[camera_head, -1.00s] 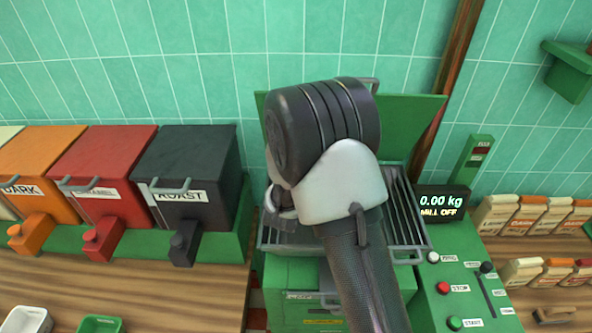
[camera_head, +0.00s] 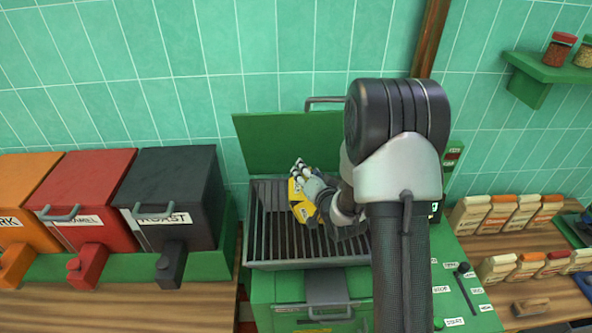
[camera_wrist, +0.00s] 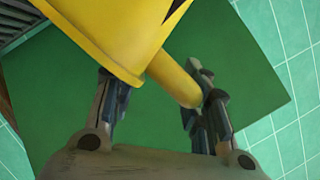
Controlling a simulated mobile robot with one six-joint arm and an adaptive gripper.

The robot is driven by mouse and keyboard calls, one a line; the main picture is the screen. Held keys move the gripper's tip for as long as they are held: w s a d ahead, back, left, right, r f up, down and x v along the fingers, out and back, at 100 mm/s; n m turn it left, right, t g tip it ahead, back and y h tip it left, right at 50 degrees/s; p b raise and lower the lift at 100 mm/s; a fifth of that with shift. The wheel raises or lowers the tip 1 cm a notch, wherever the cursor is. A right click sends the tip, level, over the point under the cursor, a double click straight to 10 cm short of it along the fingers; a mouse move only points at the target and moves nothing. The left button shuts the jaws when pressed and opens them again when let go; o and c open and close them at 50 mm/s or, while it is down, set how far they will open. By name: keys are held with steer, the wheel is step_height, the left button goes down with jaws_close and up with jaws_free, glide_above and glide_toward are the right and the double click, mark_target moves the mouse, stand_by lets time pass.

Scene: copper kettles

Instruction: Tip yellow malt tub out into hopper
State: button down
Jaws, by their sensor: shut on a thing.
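The yellow malt tub (camera_head: 302,204) is in the head view above the hopper (camera_head: 263,252), whose grate of dark bars shows below it. My gripper (camera_head: 309,178) is shut on the tub and holds it over the left-middle part of the grate. In the wrist view the tub (camera_wrist: 100,28) fills the top left, and its yellow handle (camera_wrist: 174,80) lies between the fingers of my gripper (camera_wrist: 155,110). The tub looks tilted. Its opening and contents are hidden, and I see no malt on the bars.
The raised green lid (camera_head: 285,143) stands behind the hopper. Orange, red and black bins (camera_head: 175,195) stand to the left. A control panel (camera_head: 465,300) and several small packets (camera_head: 505,212) are to the right. A shelf (camera_head: 540,72) hangs at upper right.

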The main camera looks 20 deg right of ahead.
steer(key=s+d+f+m+t+y+b, duration=0.2)
steer(key=d+m+b, duration=0.3)
steer(key=d, duration=0.3)
steer(key=shift+s+d+f+b, duration=0.25)
steer(key=shift+f+b, duration=0.4)
steer(key=shift+b, duration=0.2)
steer(key=shift+a+r, duration=0.1)
steer(key=shift+a, duration=0.1)
stand_by(2.8)
